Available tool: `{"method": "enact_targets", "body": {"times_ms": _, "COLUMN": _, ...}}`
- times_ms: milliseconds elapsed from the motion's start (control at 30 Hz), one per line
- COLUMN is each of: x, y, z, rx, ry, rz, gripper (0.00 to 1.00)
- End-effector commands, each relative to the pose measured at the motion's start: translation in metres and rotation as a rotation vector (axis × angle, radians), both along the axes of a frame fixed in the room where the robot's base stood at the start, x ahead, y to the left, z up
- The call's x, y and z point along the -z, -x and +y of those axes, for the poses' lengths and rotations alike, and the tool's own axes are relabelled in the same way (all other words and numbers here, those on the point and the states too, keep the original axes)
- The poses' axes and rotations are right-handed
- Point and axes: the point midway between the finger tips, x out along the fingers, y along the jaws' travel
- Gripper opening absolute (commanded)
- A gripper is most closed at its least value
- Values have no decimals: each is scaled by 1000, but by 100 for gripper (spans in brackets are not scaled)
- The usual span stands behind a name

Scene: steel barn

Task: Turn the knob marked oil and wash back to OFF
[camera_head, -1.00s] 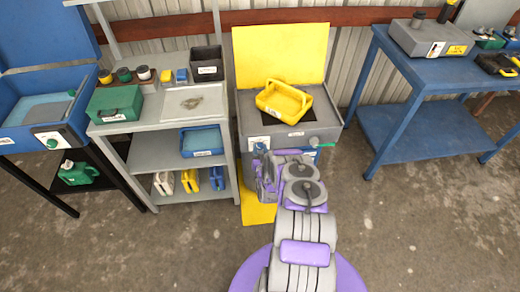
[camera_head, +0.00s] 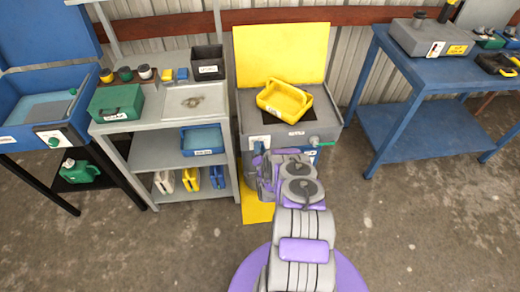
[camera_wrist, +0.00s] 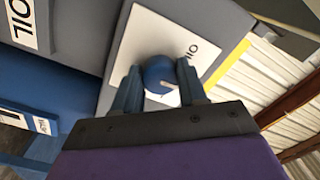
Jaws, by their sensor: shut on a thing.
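In the wrist view a round blue knob (camera_wrist: 158,76) with a short pale pointer line sits on a white plate (camera_wrist: 150,42). Tilted lettering is printed on the plate beside the knob; I cannot read it surely. My gripper (camera_wrist: 159,80) has its two dark fingers on either side of the knob and is shut on it. In the head view the grey wash unit (camera_head: 290,120) carries a white plate (camera_head: 259,142) at its front left, where my arm reaches. My fingers and the knob are mostly hidden there by my arm.
A yellow basket (camera_head: 285,98) sits on the unit before a yellow upright panel (camera_head: 280,52). A green knob (camera_head: 315,141) is at its front right. A grey shelf (camera_head: 150,150) stands close left, a blue bench (camera_head: 425,90) to the right. Floor in front is clear.

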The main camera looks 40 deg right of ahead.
Motion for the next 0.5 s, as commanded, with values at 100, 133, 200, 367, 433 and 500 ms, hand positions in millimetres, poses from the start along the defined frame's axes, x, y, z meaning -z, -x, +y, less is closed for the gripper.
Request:
{"method": "enact_targets", "body": {"times_ms": 100, "x": 2, "y": 4, "z": -4, "rx": 12, "ry": -24, "rz": -10, "gripper": 11}}
{"method": "enact_targets", "body": {"times_ms": 133, "x": 2, "y": 4, "z": -4, "rx": 12, "ry": -28, "rz": -13, "gripper": 11}}
{"method": "enact_targets", "body": {"times_ms": 200, "x": 2, "y": 4, "z": -4, "rx": 12, "ry": -36, "rz": -16, "gripper": 11}}
{"method": "enact_targets", "body": {"times_ms": 367, "x": 3, "y": 5, "z": -5, "rx": 13, "ry": -43, "rz": -19, "gripper": 11}}
{"method": "enact_targets", "body": {"times_ms": 433, "x": 3, "y": 5, "z": -5, "rx": 13, "ry": -43, "rz": -19, "gripper": 11}}
{"method": "enact_targets", "body": {"times_ms": 500, "x": 3, "y": 5, "z": -5, "rx": 14, "ry": -43, "rz": -18, "gripper": 11}}
